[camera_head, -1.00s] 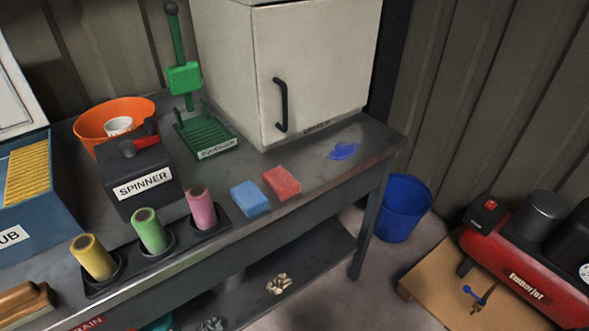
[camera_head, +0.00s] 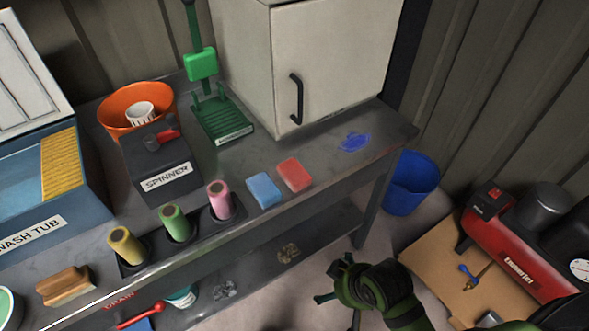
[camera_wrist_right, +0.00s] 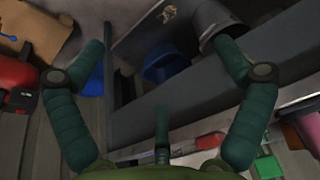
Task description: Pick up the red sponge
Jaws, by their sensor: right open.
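The red sponge (camera_head: 295,174) lies flat on the grey bench near its front edge, right beside a light blue sponge (camera_head: 264,190). My right gripper (camera_head: 335,281) is in front of the bench, lower right of the red sponge in the head view and well apart from it. In the right wrist view the two fingers of my right gripper (camera_wrist_right: 150,50) are spread wide with nothing between them. A red patch (camera_wrist_right: 210,141) low in that view may be the sponge, partly hidden. My left gripper is not in view.
A row of yellow, green and pink rollers (camera_head: 220,200) stands left of the sponges. A white cabinet (camera_head: 340,65) and a green press (camera_head: 222,118) stand behind. A blue smear (camera_head: 354,142) lies right. A blue bucket (camera_head: 411,183) and red compressor (camera_head: 515,262) are beyond the bench.

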